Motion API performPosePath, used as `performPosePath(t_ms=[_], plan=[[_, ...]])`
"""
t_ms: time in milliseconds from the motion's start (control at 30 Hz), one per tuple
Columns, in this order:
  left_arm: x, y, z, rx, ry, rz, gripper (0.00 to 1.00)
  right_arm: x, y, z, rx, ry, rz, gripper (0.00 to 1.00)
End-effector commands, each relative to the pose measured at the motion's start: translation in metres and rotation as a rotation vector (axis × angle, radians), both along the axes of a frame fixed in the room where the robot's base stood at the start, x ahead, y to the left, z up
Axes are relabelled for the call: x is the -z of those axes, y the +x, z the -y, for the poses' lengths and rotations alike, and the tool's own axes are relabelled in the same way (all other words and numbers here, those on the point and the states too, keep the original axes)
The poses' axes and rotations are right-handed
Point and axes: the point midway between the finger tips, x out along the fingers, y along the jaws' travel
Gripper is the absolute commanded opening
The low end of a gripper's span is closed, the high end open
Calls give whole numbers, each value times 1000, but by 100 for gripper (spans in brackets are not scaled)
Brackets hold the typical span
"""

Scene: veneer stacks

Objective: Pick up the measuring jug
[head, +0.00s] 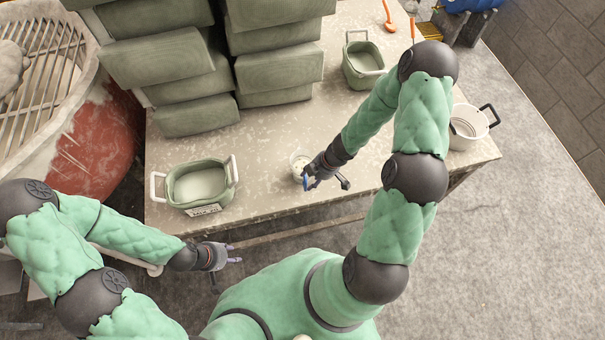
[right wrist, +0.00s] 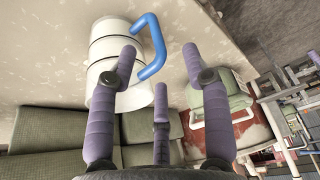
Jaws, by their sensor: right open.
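The measuring jug (head: 299,164) is a small white cup with a blue handle, standing at the table's front edge. In the right wrist view the jug (right wrist: 105,78) shows its white ringed body and blue handle (right wrist: 152,50). My right gripper (head: 325,178) is beside it on the handle side; its open fingers (right wrist: 160,68) are spread, one in front of the jug's body and one right of the handle. Whether a finger touches the jug I cannot tell. My left gripper (head: 232,258) is away from the jug, in front of the table, empty and seemingly open.
A green crate with white handles (head: 229,190) stands left of the jug. Another green crate (head: 346,68) stands farther back, and a white pot (head: 460,138) is at the right. Stacked green blocks (head: 160,58) fill the back left. The table (head: 275,130) around the jug is mostly clear.

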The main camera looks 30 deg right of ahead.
Motion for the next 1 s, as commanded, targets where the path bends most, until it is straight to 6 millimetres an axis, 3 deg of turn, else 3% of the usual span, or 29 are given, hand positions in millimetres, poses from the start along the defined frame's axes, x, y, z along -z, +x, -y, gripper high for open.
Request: performPosePath(t_ms=[333,700,1000], plan=[[11,0,0,0,0,1,40,12,3,-4,-1,0,0,49],[46,0,0,0,0,1,40,50,13,-14,0,0,0,49],[47,0,0,0,0,1,40,53,14,-16,1,0,0,49]])
